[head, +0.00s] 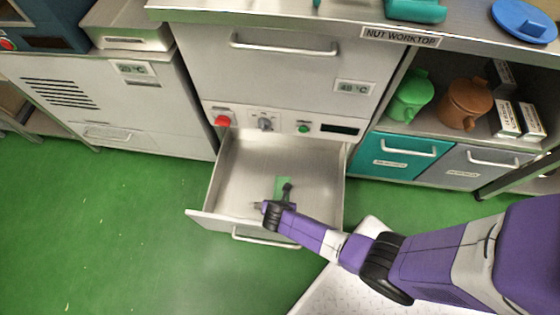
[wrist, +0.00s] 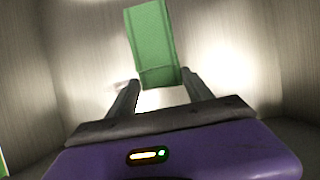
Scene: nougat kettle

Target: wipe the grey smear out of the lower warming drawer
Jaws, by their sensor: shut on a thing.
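The lower warming drawer (head: 232,178) is pulled open, a bare metal tray below the control panel. My gripper (head: 286,190) reaches down inside it, over the middle of the floor. In the wrist view my gripper (wrist: 163,80) is shut on a flat green cloth or pad (wrist: 151,40), which extends beyond the fingertips. The green pad also shows in the head view (head: 282,184), partly hidden by the gripper. Whether it touches the drawer floor is hard to tell. A faint greyish patch (wrist: 118,85) shows beside the left finger in the wrist view; I cannot tell if it is the smear.
The closed upper drawer (head: 290,75) and a panel with a red button (head: 222,121) stand above. The drawer's walls surround my gripper. To the right are a teal drawer (head: 400,158), a green pot (head: 411,96) and a brown pot (head: 465,102). Green floor is clear at left.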

